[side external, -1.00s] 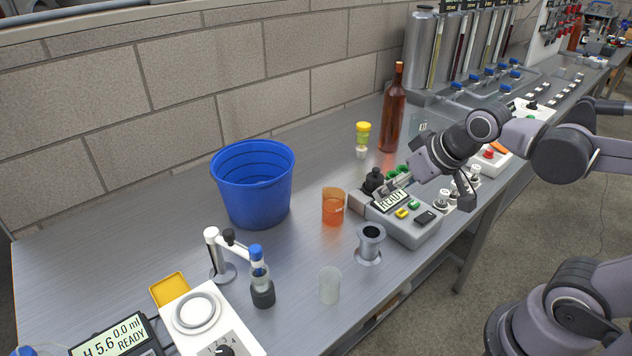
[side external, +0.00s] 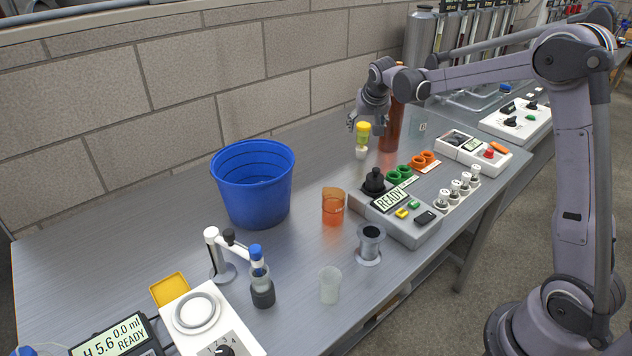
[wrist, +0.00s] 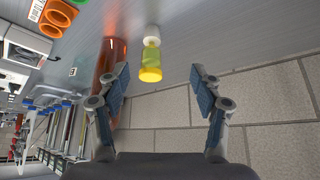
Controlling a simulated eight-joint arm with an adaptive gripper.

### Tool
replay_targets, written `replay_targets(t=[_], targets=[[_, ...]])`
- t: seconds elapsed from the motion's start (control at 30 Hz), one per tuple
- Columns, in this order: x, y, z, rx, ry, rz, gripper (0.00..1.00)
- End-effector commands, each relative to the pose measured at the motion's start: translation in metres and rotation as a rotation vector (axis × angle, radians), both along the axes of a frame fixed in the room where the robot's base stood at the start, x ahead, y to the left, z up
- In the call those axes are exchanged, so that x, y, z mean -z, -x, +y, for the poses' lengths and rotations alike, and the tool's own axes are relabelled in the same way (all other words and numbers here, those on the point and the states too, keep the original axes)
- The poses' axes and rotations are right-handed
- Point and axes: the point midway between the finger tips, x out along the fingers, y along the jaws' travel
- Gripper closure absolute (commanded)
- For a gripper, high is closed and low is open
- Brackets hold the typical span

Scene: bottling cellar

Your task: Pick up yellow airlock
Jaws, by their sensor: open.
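The yellow airlock (side external: 363,134) stands upright on the bench, with a yellow top, a clear yellowish body and a white base. In the wrist view the airlock (wrist: 151,62) lies ahead of the fingers and between their lines, nearer the left finger. My gripper (side external: 361,121) is just above the airlock in the side view. In the wrist view my gripper (wrist: 160,78) has its two fingers spread wide with nothing between the pads.
A brown bottle (side external: 391,125) stands close to the right of the airlock and behind the left finger in the wrist view (wrist: 106,60). A blue bucket (side external: 252,190), an orange cup (side external: 333,207) and a READY device (side external: 400,215) stand nearer. The brick wall (side external: 150,120) is behind.

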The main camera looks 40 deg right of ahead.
Motion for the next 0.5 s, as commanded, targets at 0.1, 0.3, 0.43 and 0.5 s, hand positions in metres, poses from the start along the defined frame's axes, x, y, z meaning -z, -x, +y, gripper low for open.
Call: replay_targets(t=[0.1,0.3,0.43,0.5], targets=[[0.021,-0.018,-0.024,0.058,0.001,0.000,0.34],[0.039,-0.029,-0.043,0.106,0.003,0.000,0.34],[0.049,-0.034,-0.049,0.113,0.002,0.000,0.34],[0.057,-0.038,-0.053,0.113,0.002,0.000,0.34]])
